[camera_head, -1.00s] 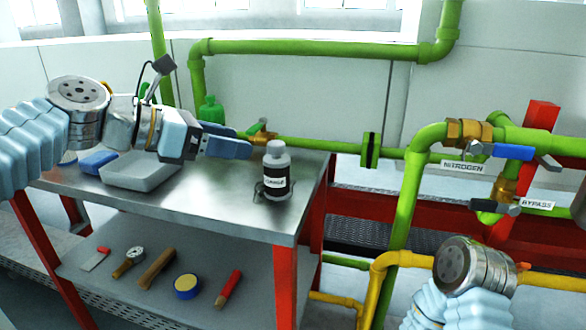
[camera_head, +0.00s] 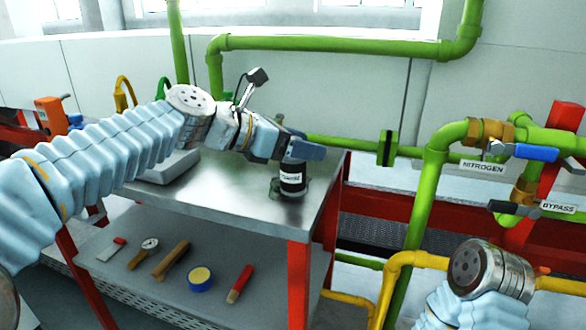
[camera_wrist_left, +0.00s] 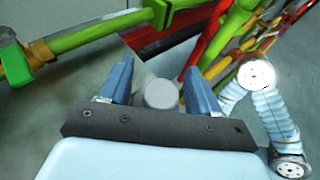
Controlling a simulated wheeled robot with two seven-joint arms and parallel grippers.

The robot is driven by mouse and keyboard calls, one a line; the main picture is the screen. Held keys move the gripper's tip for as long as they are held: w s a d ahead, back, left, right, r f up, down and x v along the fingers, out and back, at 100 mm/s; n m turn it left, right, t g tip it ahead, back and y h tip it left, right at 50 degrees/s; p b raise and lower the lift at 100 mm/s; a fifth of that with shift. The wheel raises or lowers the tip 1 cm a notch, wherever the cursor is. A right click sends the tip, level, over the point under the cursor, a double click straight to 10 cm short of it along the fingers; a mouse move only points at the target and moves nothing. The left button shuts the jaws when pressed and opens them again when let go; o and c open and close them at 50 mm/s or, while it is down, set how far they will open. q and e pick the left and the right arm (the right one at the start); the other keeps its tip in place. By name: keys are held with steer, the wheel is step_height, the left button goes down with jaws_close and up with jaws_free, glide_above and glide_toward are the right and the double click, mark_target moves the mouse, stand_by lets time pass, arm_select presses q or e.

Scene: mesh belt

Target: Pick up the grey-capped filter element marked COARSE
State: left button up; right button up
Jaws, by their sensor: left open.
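The COARSE filter element (camera_head: 291,181) stands upright on the steel table top (camera_head: 240,208), near its right edge. It has a dark body with a white label, and its top is hidden behind my left gripper (camera_head: 306,149) in the head view. In the left wrist view its round grey cap (camera_wrist_left: 161,94) sits between the two blue fingers of the left gripper (camera_wrist_left: 160,88). The fingers are open, with a gap visible on both sides of the cap. The fingers of my right gripper are out of view; only part of that arm shows at the lower right.
A grey tray (camera_head: 168,168) stands on the table behind my left arm. The lower shelf (camera_head: 215,263) holds a yellow-and-blue tape roll (camera_head: 200,278), a red-handled tool (camera_head: 240,284) and other tools. Green pipes (camera_head: 420,200) with valves rise to the right of the table.

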arm_select(q)
steer(key=c, duration=1.1)
steer(key=shift+r, duration=0.1)
